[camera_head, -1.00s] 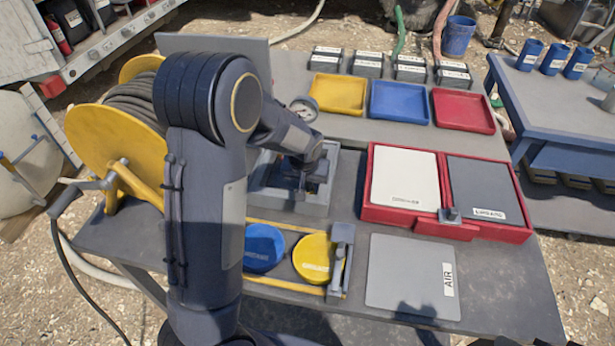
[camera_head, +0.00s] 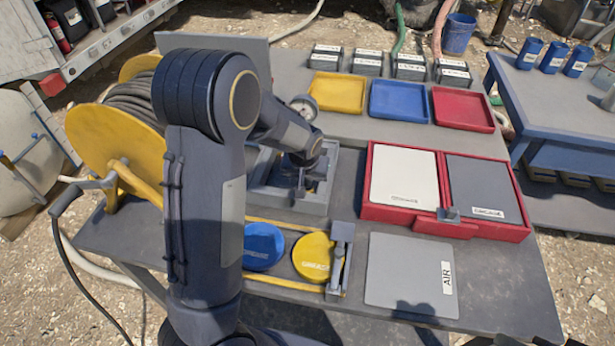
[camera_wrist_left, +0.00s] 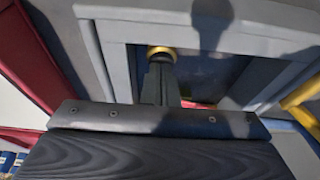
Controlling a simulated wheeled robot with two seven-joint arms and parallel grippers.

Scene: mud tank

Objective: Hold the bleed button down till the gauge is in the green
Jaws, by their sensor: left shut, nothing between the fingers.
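The pressure gauge (camera_head: 305,107) is a round white dial at the back of the grey tray-like housing (camera_head: 312,207). Its needle and any green zone are too small to read. My left gripper (camera_head: 300,190) points down into this housing, shut with nothing between its fingers. In the left wrist view the shut fingers (camera_wrist_left: 160,82) reach to a round yellow ring (camera_wrist_left: 161,51) inside the grey frame (camera_wrist_left: 92,50). The bleed button itself is not clearly visible; the fingers cover the ring's middle. I cannot tell whether they press it. My right gripper is out of view.
A red case (camera_head: 368,212) with white and grey panels stands right of the housing. A yellow hose reel (camera_head: 95,150) is at left. Blue (camera_head: 264,246) and yellow (camera_head: 313,257) round lids lie in front. Yellow, blue and red trays line the back.

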